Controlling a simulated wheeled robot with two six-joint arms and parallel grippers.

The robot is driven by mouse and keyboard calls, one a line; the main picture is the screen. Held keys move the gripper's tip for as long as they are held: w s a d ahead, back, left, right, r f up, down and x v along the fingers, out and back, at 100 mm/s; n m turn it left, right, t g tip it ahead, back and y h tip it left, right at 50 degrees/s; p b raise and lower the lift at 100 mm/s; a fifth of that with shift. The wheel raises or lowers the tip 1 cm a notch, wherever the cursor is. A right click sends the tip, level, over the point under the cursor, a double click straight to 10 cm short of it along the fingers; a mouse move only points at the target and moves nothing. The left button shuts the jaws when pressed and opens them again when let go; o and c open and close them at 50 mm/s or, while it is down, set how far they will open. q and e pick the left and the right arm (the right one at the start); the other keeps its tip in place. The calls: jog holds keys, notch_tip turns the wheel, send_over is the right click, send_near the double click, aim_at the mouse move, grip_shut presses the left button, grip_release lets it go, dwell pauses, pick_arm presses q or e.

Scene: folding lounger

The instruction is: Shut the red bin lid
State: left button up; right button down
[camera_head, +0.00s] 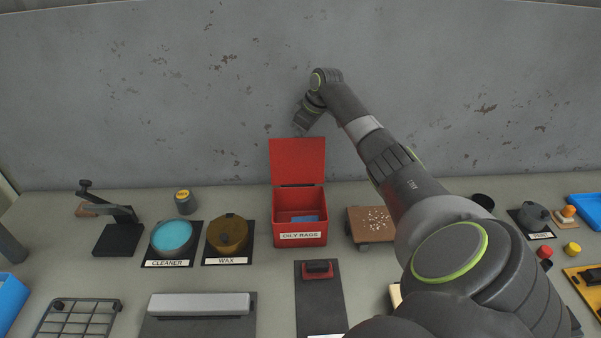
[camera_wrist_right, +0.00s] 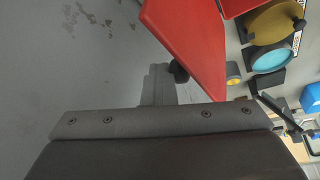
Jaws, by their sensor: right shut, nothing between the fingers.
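The red bin (camera_head: 300,222) stands on the worktop in the middle of the head view, with an "OILY RAGS" label on its front. My right gripper (camera_head: 301,124) is above and just behind the lid's top right corner, close to the grey wall, shut and empty. In the right wrist view the lid (camera_wrist_right: 190,40) lies just beyond the gripper; whether they touch I cannot tell. My left gripper is not in view.
The grey wall (camera_head: 150,90) rises close behind the bin. A wax tin (camera_head: 228,234) and a cleaner tin (camera_head: 172,236) stand left of the bin. A small wooden board (camera_head: 371,224) is on its right, beside my right arm. A red-handled block (camera_head: 317,268) lies in front.

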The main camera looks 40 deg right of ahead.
jog(key=s+a+p, duration=0.2)
jog(key=p, duration=0.1)
jog(key=s+a+p, duration=0.2)
jog(key=p, duration=0.1)
jog(key=s+a+f+p, duration=0.1)
jog(key=s+a+p, duration=0.1)
jog(key=s+p, duration=0.1)
jog(key=shift+s+a+p, duration=0.1)
jog(key=shift+a+p, duration=0.2)
jog(key=shift+p, duration=0.15)
jog(key=shift+s+a+f+p, duration=0.1)
jog(key=shift+s+a+p, duration=0.25)
jog(key=shift+s+a, duration=0.55)
jog(key=shift+s+a+p, duration=0.35)
jog(key=shift+s+a, duration=0.3)
jog(key=shift+s, duration=0.35)
